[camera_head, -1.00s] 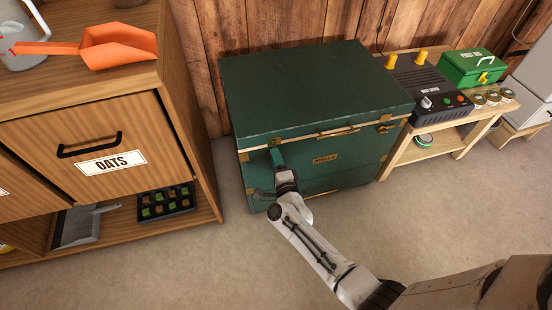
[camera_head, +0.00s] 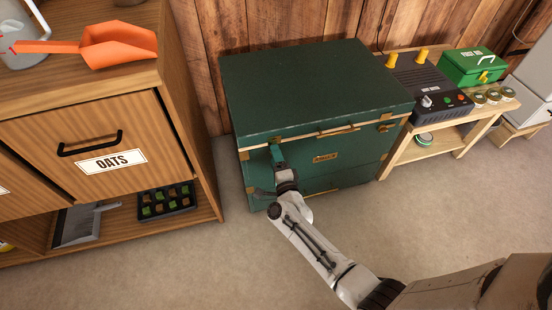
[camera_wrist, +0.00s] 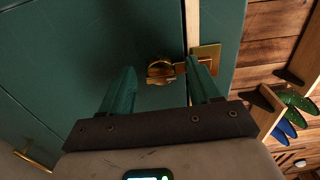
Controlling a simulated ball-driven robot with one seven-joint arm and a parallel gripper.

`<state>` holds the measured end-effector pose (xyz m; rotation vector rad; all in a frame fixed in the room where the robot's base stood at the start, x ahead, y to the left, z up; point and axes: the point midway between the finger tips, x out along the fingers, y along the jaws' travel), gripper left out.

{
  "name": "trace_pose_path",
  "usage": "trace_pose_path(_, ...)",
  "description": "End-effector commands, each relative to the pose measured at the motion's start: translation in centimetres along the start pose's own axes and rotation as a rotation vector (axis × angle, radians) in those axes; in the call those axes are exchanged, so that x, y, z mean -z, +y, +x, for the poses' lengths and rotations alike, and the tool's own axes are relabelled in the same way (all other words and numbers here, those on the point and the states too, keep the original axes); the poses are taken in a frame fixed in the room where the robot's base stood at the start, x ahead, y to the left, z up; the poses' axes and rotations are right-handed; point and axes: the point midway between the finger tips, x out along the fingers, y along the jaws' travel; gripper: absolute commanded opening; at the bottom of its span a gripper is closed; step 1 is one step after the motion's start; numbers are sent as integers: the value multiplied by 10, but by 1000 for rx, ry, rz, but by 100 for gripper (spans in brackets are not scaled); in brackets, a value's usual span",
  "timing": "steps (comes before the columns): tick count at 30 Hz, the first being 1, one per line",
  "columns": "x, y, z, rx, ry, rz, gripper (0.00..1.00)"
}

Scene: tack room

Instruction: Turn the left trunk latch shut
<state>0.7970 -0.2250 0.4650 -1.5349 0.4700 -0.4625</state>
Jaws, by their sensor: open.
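The dark green trunk (camera_head: 310,95) stands against the wall with its lid down. Its left latch (camera_wrist: 160,71) is a round brass piece near the lid seam in the wrist view; in the head view my gripper hides it. My gripper (camera_wrist: 159,66) is open, its two green fingers either side of the latch, the right one near a brass plate (camera_wrist: 207,52). I cannot tell whether the fingers touch the latch. In the head view my gripper (camera_head: 276,155) is at the trunk's upper left front. The right latch (camera_head: 386,128) shows at the upper right front.
A wooden cabinet (camera_head: 190,120) with an OATS drawer stands close on the left. A low bench (camera_head: 455,140) with a dark device (camera_head: 430,85) and a green box (camera_head: 472,67) is on the right. The floor (camera_head: 200,270) before the trunk is clear.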

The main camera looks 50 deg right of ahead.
Motion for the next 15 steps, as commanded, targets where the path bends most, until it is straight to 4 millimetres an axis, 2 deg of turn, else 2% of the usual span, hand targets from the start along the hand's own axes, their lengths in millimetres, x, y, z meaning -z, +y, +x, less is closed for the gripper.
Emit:
trace_pose_path(5,0,-1,-14,-2,-1,-1,62)
trace_pose_path(15,0,-1,-77,-3,-2,-1,62)
